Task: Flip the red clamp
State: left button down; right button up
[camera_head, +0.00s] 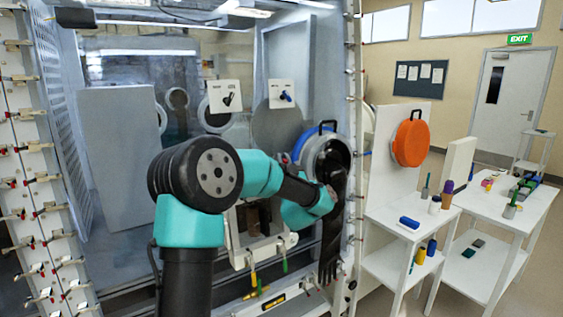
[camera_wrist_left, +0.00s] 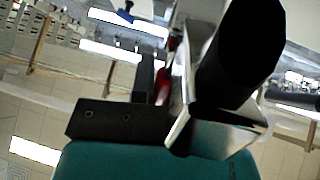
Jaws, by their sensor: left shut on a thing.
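My left gripper (camera_head: 327,197) is at the end of the teal and black arm, beside the black hanging glove (camera_head: 333,235); its fingertips are hard to make out in the head view. In the left wrist view, the jaws (camera_wrist_left: 163,88) are shut on a narrow red part, which I take to be the red clamp (camera_wrist_left: 164,84). It is mostly hidden between the dark finger and a pale metal piece. Its full shape and which way it is flipped cannot be told. My right gripper is not in view.
Clamps line the left frame (camera_head: 40,178) and the right post (camera_head: 356,130). Green and yellow handles hang below a small white-framed hatch (camera_head: 238,258). A round port (camera_head: 325,158) is behind my arm. White tables (camera_head: 395,222) with bottles and tools stand to the right.

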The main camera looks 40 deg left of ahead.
pick_arm(q)
jog(key=c, duration=1.1)
grip_release()
jog(key=shift+f, duration=0.1)
jog(key=v, duration=1.7)
jog(key=shift+d, duration=0.15)
